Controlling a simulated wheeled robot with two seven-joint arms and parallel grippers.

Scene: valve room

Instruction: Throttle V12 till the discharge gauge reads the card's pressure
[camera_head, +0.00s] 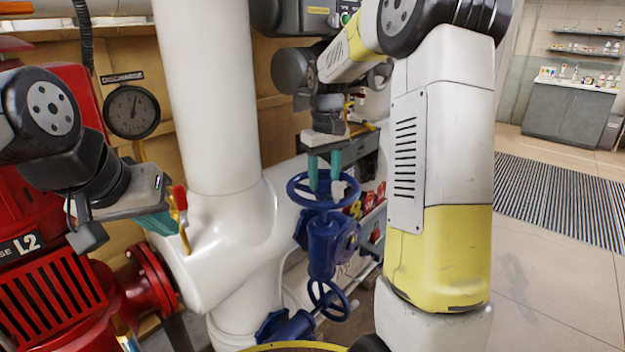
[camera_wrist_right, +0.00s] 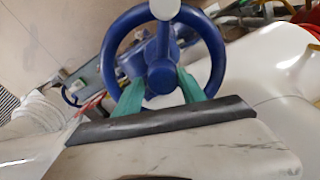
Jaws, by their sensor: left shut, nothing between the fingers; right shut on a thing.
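The round discharge gauge (camera_head: 131,111) has a dark face under a DISCHARGE plate; its needle points nearly straight up, but its figures are too small to read. A blue handwheel (camera_head: 304,199) with a pale knob tops a blue valve body on the white pipe; no V12 tag is readable. My right gripper (camera_head: 324,174) is shut on the handwheel from above. In the right wrist view, its teal fingers (camera_wrist_right: 158,95) sit either side of the blue hub (camera_wrist_right: 161,77). My left gripper (camera_head: 155,222) is shut and empty, by the red-tipped yellow lever. I cannot make out the pressure card.
The red-tipped yellow lever (camera_head: 181,215) stands before the white pipe (camera_head: 208,90). A second, smaller blue handwheel (camera_head: 329,300) is lower down. Red pump machinery (camera_head: 60,295) fills the lower left. Open floor with a striped mat (camera_head: 565,200) lies at right.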

